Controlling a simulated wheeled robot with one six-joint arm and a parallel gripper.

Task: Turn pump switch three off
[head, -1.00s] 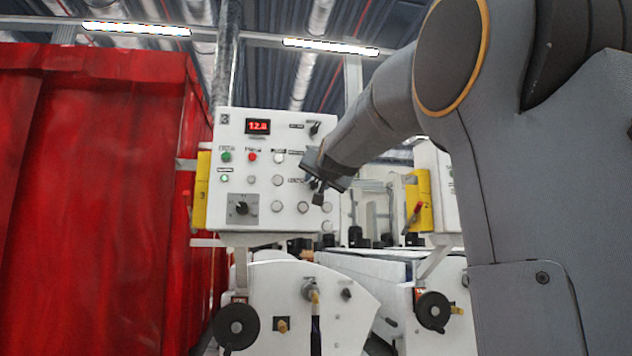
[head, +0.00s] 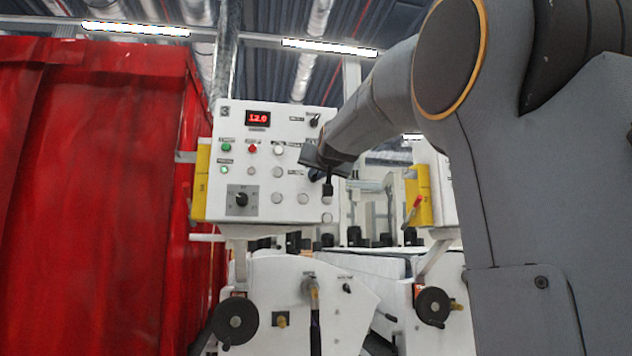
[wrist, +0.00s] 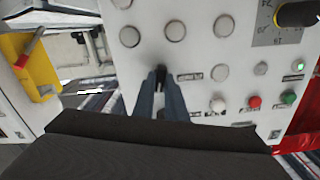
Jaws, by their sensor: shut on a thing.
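The white control panel (head: 222,122) is marked 3 and faces me in the head view. My gripper (head: 326,186) is at its right side. In the wrist view my gripper (wrist: 160,92) has its two blue-grey fingers closed around a small black switch knob (wrist: 160,74) on the panel face. A small label (wrist: 190,77) lies beside it. The fingers cover much of the knob, and I cannot read which way it points. In the head view my arm hides the knob.
Another black selector (head: 313,122) is at the panel's top right, and a black rotary knob (head: 240,199) at its lower left. Several round buttons are close around the gripper. A red curtain-like wall (head: 90,200) stands left, and a yellow box (head: 419,200) right.

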